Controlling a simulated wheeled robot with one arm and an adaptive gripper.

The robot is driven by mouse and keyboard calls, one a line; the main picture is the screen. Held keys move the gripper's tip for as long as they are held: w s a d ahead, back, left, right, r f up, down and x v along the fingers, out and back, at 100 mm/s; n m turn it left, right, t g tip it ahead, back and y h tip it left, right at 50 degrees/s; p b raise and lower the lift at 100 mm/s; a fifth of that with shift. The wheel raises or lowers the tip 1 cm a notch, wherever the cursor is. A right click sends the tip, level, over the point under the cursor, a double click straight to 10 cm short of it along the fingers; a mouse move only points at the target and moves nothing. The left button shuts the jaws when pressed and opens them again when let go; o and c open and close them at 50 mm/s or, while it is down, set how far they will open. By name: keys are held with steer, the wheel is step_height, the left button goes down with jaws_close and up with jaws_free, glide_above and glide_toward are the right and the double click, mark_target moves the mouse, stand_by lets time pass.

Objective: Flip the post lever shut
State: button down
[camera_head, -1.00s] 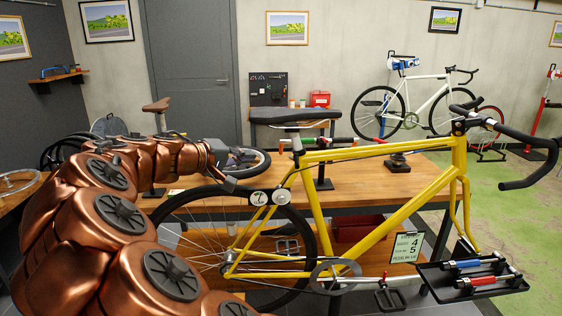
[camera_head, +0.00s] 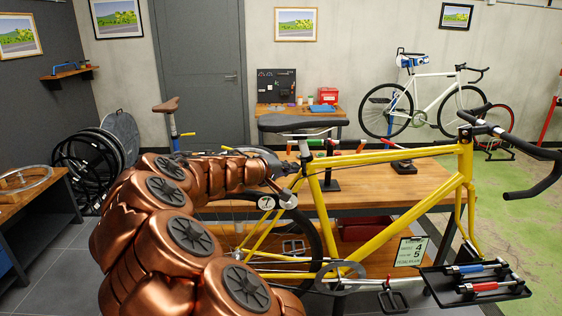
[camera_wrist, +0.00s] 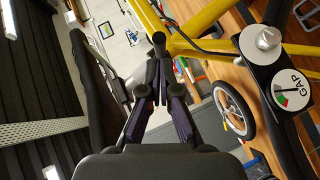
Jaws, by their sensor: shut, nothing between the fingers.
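The yellow bike frame (camera_head: 400,222) stands at the centre right, with a black saddle (camera_head: 303,123) on its seat post (camera_head: 305,150). My gripper (camera_head: 281,186) is small and partly hidden by my arm, just left of the frame's seat tube. In the wrist view my gripper (camera_wrist: 159,85) is shut and empty, its fingers pointing at the frame's upper joint. A dark bar with a rounded end (camera_wrist: 158,40) shows just beyond the fingertips; it may be the post lever, but I cannot tell if it is touched. The saddle (camera_wrist: 92,85) is at left.
Green floor is open at far right.

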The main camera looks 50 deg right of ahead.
steer(key=shift+s+d+f, duration=0.15)
steer(key=shift+s+d, duration=0.05)
steer(key=shift+s, duration=0.05)
